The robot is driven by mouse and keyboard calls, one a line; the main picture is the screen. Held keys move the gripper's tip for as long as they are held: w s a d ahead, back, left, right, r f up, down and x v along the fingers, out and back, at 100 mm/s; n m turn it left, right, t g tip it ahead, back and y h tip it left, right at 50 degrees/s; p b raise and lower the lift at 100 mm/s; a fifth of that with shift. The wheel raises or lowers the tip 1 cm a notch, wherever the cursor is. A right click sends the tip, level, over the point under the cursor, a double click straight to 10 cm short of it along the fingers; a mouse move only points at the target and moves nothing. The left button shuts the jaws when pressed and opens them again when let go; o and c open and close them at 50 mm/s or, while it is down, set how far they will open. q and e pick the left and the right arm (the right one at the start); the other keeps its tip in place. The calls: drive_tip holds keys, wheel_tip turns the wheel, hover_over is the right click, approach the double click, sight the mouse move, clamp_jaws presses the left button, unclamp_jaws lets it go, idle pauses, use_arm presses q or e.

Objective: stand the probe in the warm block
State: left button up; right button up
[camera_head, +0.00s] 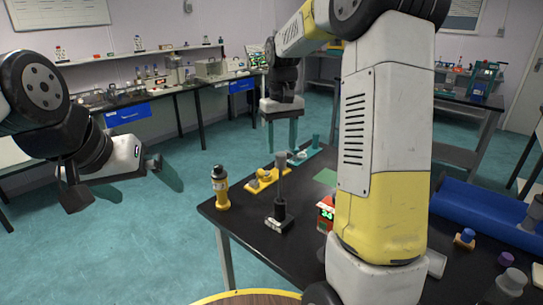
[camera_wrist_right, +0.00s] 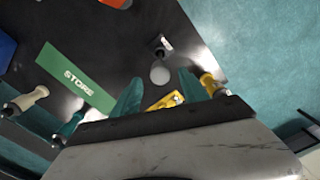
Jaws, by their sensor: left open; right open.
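A red-orange box with a green lit display (camera_head: 325,214), perhaps the warm block, is partly hidden behind my right arm. My right gripper (camera_head: 282,146) is open and empty above the table's far side, teal fingers pointing down; the fingers also show in the right wrist view (camera_wrist_right: 160,88). My left gripper (camera_head: 114,180) is open and empty over the floor, left of the table.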

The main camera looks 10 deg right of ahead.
wheel_tip(320, 180, up, 3)
drive_tip(key=shift+s+f, duration=0.1)
drive_tip(key=s+a+r+t+y, duration=0.1)
drive_tip(key=s+t, duration=0.2)
drive_tip(key=s, duration=0.9)
drive_tip(key=s+a+r+m+t+y, duration=0.1)
drive_tip(key=s+t, duration=0.2)
drive_tip(key=s, duration=0.9)
drive_tip(key=shift+r+m, duration=0.25)
drive_tip(key=shift+m, duration=0.05)
